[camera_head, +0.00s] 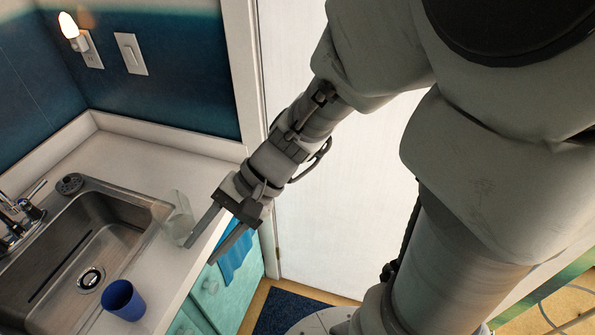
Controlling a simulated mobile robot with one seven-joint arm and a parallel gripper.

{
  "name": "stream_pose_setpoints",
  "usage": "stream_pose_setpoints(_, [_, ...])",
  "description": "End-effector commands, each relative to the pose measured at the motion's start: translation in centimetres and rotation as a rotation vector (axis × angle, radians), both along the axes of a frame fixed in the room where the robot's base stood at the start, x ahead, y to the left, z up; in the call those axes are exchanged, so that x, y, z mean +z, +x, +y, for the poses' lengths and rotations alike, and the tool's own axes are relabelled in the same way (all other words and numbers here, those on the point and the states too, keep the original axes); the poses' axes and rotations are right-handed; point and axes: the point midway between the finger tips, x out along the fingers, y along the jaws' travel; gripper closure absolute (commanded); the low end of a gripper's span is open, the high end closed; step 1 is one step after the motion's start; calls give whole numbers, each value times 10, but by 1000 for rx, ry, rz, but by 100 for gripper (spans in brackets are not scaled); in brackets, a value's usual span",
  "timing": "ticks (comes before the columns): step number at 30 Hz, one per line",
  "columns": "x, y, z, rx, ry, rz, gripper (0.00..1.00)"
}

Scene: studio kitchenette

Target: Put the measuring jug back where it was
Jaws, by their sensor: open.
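A clear, see-through vessel, which looks like the measuring jug (174,214), is on the pale counter (150,271) at the right rim of the sink. Its outline is faint, and I cannot tell its handle or markings. My gripper (201,253) is open, reaching down and left from the upper right. Its left finger is just right of the jug and seems close to it in the picture; I cannot tell whether they touch. The right finger is over the counter's front edge, with nothing visible between the fingers.
A steel sink (125,230) with a tap (20,212) lies left of the jug. A blue cup (124,300) stands on the counter at the front. A blue towel (237,254) hangs on the teal cabinet front. The counter behind the jug is clear.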

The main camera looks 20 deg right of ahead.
Motion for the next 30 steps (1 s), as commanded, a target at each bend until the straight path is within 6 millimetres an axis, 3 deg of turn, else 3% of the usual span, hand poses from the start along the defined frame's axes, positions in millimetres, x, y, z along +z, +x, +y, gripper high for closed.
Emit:
stream_pose_setpoints(6, [27, -16, -46, 202, -278, -284, 58])
stream_pose_setpoints(12, [59, -20, -98, 324, -565, -532, 58])
stream_pose_setpoints(18, [91, -22, -137, 384, -792, -706, 58])
stream_pose_setpoints(24, [104, -23, -152, 401, -880, -764, 58])
stream_pose_setpoints(30, [104, -23, -152, 402, -883, -765, 58])
